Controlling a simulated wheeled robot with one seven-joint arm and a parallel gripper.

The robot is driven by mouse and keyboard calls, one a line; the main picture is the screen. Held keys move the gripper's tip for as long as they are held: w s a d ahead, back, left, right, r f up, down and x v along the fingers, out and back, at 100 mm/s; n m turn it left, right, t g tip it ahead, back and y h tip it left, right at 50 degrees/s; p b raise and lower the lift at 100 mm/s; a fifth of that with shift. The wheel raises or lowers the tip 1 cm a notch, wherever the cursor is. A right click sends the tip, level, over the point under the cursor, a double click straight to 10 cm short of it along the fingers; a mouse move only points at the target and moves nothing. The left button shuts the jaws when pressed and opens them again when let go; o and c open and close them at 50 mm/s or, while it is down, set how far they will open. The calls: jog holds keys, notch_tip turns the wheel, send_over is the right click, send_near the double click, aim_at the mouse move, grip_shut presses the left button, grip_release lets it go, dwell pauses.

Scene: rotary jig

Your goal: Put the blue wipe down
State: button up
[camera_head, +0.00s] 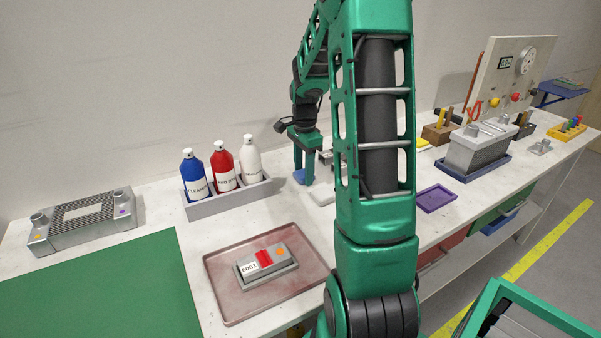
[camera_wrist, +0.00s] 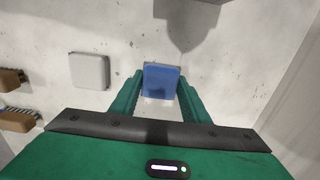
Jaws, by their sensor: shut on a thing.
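The blue wipe (camera_wrist: 161,79) is a flat blue square between the two fingers of my gripper (camera_wrist: 159,92) in the wrist view. My gripper is shut on it. In the head view my gripper (camera_head: 304,174) points down at the table behind my arm, and a small part of the blue wipe (camera_head: 299,178) shows at its fingertips, close to the tabletop. I cannot tell whether the wipe touches the table. A pale square pad (camera_wrist: 90,71) lies on the table left of my gripper in the wrist view.
A grey caddy (camera_head: 232,199) with blue, red and white bottles stands left of my gripper. A reddish tray (camera_head: 222,302) holding a grey block (camera_head: 267,264) lies nearer. A purple tray (camera_head: 436,199) lies right of my arm. Brown blocks (camera_wrist: 17,120) show at the wrist view's left edge.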

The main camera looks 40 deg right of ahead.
jog(key=shift+s+f, duration=0.15)
jog(key=shift+f, duration=0.25)
